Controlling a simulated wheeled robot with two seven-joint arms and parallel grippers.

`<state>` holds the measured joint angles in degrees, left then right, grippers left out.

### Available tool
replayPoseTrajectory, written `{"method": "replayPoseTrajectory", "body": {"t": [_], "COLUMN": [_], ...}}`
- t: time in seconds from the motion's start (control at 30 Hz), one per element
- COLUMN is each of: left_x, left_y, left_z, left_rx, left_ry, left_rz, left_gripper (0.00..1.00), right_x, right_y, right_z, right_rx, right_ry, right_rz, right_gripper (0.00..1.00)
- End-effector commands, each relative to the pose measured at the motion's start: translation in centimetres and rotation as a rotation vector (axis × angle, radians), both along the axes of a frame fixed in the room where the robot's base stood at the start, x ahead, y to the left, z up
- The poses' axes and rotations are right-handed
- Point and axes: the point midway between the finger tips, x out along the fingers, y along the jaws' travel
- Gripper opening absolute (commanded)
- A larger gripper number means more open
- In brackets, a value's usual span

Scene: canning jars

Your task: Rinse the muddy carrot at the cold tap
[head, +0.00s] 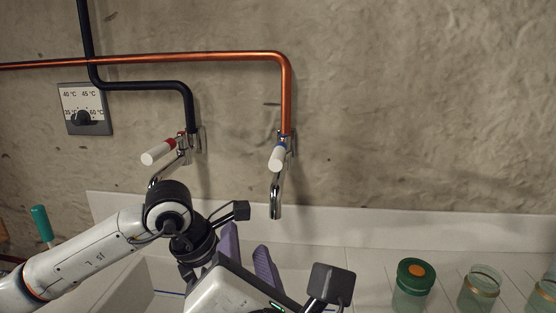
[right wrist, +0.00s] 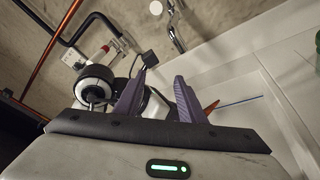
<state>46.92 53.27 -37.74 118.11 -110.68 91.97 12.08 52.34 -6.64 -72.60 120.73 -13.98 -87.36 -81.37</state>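The cold tap (head: 276,196) hangs on the wall under the copper pipe, with a blue ring and a white lever. No water stream shows at its spout. My right gripper (head: 248,256) is below and in front of it; its two purple fingers are apart. In the right wrist view the right gripper (right wrist: 158,95) has a gap between its fingers, with nothing clearly held. An orange tip (right wrist: 210,107) shows beside the right-hand finger, possibly the carrot; most of it is hidden. My left arm reaches in from the left; its fingers are hidden behind the right gripper.
A hot tap (head: 158,152) with a red ring is left of the cold one, near a temperature dial (head: 85,110). A white sink (head: 128,290) lies below. A green-lidded jar (head: 413,286) and other glass jars (head: 479,288) stand at right. My arms are close together.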

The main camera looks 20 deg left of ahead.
Motion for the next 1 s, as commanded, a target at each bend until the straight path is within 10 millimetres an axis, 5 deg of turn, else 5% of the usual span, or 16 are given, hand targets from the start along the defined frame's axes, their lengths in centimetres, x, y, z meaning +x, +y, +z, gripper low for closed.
{"method": "replayPoseTrajectory", "body": {"t": [0.1,0.43,0.67,1.0], "left_x": [0.0,0.0,0.0,0.0], "left_y": [0.0,0.0,0.0,0.0], "left_z": [0.0,0.0,0.0,0.0], "left_rx": [-0.001,-0.001,-0.001,-0.001], "left_ry": [-0.001,-0.001,-0.001,-0.001], "left_rz": [0.000,0.000,0.000,0.000], "left_gripper": [0.07,0.07,0.07,0.07], "right_x": [-0.6,3.3,5.1,11.5], "right_y": [0.4,-1.3,-1.3,0.3], "right_z": [2.6,7.1,7.6,7.6], "right_rx": [-0.196,-0.450,-0.478,-0.476], "right_ry": [-0.192,-0.358,-0.369,-0.366], "right_rz": [-0.056,-0.235,-0.261,-0.261], "right_gripper": [0.36,0.36,0.36,0.36]}}
